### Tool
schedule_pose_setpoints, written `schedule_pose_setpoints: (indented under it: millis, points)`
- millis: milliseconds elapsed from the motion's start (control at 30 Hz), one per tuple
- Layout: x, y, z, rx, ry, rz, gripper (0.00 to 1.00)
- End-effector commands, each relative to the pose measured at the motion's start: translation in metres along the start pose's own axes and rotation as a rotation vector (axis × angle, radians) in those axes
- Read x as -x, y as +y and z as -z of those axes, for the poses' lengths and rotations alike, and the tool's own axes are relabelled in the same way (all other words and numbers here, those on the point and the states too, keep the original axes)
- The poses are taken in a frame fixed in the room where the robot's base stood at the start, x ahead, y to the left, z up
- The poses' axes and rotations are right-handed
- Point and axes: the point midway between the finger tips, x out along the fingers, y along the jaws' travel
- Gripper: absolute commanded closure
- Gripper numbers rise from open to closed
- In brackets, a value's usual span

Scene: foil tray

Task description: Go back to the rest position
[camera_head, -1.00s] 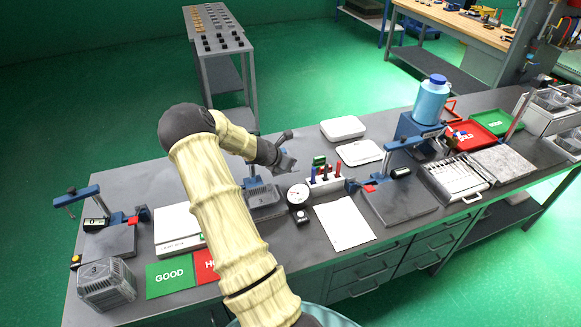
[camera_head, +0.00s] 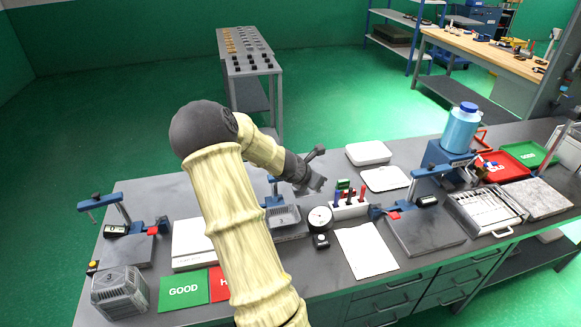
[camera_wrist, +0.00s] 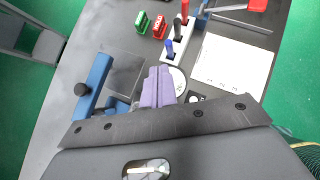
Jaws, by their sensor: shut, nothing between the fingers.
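My gripper (camera_head: 315,184) is over the workbench (camera_head: 412,276), raised above its surface behind a round dial gauge (camera_head: 320,218). In the wrist view its purple fingers (camera_wrist: 157,88) are together, with nothing between them. My arm reaches up from the bottom of the head view and bends over toward the bench. A small grey ribbed tray (camera_head: 283,217) sits on a blue-armed stand just left of the gauge, below and left of my gripper.
A marker rack (camera_head: 348,209) and white paper (camera_head: 367,251) lie right of the gauge. A grey ribbed box (camera_head: 119,291) and green GOOD card (camera_head: 183,290) are at front left. Measuring stands (camera_head: 427,232) flank the area.

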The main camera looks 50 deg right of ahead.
Motion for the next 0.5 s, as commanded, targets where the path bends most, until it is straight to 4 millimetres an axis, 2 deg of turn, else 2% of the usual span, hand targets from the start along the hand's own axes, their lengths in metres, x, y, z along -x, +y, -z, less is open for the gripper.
schedule_pose_setpoints:
  millis: [300,400,500]
  points:
    - [0.002,0.001,0.003,-0.019,0.007,-0.004,1.00]
    - [0.014,0.006,0.015,-0.107,0.041,-0.020,1.00]
    - [0.040,0.014,0.042,-0.282,0.115,-0.041,1.00]
